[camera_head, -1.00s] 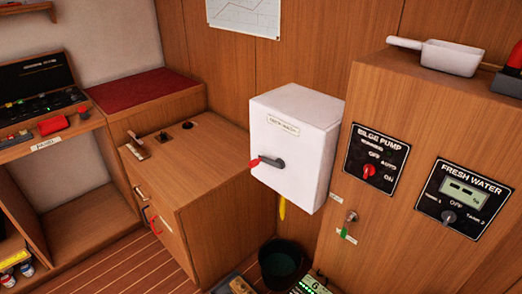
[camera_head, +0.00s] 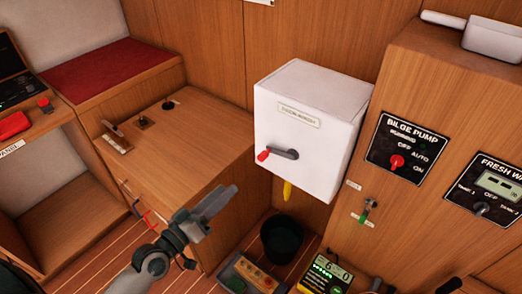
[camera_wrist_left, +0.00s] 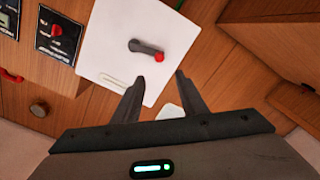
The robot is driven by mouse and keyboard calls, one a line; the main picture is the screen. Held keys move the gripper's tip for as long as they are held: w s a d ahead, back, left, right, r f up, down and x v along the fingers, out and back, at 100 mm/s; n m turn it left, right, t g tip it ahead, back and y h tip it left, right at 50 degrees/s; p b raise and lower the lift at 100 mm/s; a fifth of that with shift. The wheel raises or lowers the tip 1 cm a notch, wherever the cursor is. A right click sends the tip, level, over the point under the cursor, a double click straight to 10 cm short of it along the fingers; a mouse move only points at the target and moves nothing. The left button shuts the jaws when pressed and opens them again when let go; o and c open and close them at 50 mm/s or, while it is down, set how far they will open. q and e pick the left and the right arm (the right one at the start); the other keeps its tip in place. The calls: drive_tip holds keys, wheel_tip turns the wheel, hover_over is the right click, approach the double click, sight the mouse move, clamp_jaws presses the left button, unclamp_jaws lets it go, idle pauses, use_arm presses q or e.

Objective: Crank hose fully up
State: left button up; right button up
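A white wall box (camera_head: 310,110) with a label hangs on the wood wall. On its front is a dark grey crank (camera_head: 285,153) with a red knob (camera_head: 263,155) at its left end. A yellow hose end (camera_head: 287,191) hangs below the box. My left gripper (camera_head: 220,203) is in front of the box, below and left of the crank, not touching it. The left wrist view shows its two fingers (camera_wrist_left: 158,84) apart and empty, with the crank (camera_wrist_left: 146,48) and knob (camera_wrist_left: 159,57) beyond them. Dark parts at the head view's bottom right may be my right gripper; its state is unclear.
A dark bucket (camera_head: 281,240) stands on the floor under the box. A wood cabinet with a bilge pump panel (camera_head: 404,146) and a fresh water panel (camera_head: 493,190) is at right. A low wood cabinet (camera_head: 180,150) is at left. Wall space around the box is clear.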

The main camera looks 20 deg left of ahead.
sight(259, 159)
use_arm(q)
drive_tip(key=shift+d+r, duration=0.1)
use_arm(e)
drive_tip(key=shift+d, duration=0.4)
drive_tip(key=shift+w, duration=0.1)
